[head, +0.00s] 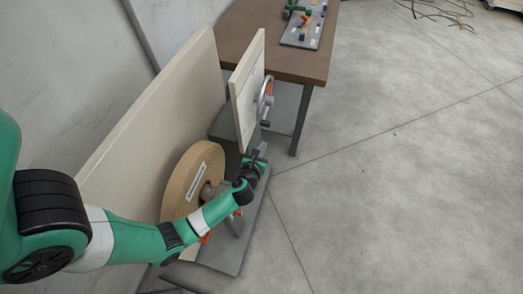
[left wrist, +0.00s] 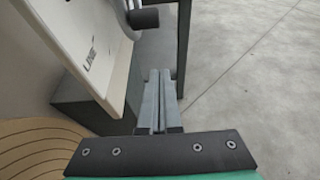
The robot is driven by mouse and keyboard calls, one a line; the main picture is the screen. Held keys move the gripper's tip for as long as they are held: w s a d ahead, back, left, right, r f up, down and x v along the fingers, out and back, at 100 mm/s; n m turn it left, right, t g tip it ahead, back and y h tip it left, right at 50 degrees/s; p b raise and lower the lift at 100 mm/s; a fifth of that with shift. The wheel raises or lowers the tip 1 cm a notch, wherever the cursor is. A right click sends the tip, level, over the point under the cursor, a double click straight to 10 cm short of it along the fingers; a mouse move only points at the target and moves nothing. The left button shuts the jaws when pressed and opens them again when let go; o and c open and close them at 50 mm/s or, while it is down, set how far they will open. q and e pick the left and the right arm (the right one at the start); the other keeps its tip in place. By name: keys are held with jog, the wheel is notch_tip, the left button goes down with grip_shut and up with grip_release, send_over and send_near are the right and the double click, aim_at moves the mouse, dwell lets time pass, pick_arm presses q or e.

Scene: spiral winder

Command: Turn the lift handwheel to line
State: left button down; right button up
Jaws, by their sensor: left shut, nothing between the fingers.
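The lift handwheel (head: 265,97) is a grey metal rim on the right face of an upright cream panel (head: 246,88). In the left wrist view part of the wheel's rim and its dark handle knob (left wrist: 144,18) show at the top. The panel (left wrist: 75,38) there bears the printed word "LINE" and a short dark mark. My left gripper (head: 257,157) is below and in front of the wheel, apart from it. Its two grey fingers (left wrist: 159,85) lie together, shut and empty. My right gripper is in neither view.
A grey block (left wrist: 85,110) sits below the panel. A brown table (head: 310,62) with a tray of coloured blocks (head: 304,22) stands behind.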

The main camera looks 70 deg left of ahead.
pick_arm(q)
jog(key=b+x, duration=0.3)
jog(key=x, duration=0.3)
jog(key=shift+a+r+p, duration=0.1)
jog(key=shift+r+p, duration=0.85)
jog(key=shift+r, duration=1)
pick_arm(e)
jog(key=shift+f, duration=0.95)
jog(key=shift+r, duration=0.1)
